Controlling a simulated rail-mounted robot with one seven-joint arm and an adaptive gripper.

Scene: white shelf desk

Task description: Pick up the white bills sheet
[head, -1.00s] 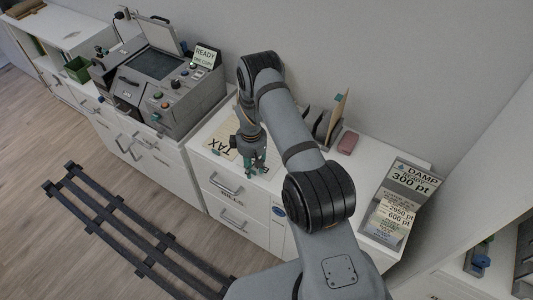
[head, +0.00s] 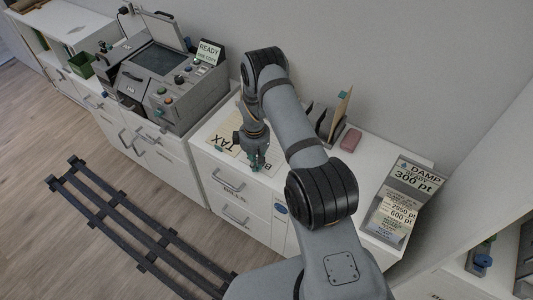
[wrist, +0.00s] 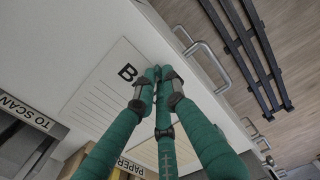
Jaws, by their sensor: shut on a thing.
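The white bills sheet (wrist: 101,88) lies on the white desktop in the wrist view, with a large "B" and faint printed lines showing. My green-fingered gripper (wrist: 156,76) is shut on the sheet's edge beside the letter, near the front edge of the desk. The fingers and wrist hide the rest of the lettering. In the head view my gripper (head: 257,162) points down at the desktop's front edge, and the sheet is mostly hidden by it. I cannot tell whether the sheet is lifted at all.
A cream TAX sheet (head: 226,142) lies left of my gripper. A grey machine (head: 160,85) stands farther left. An upright file holder (head: 329,122) and a pink block (head: 351,139) stand at the back. A "DAMP" sign stand (head: 403,200) is at right.

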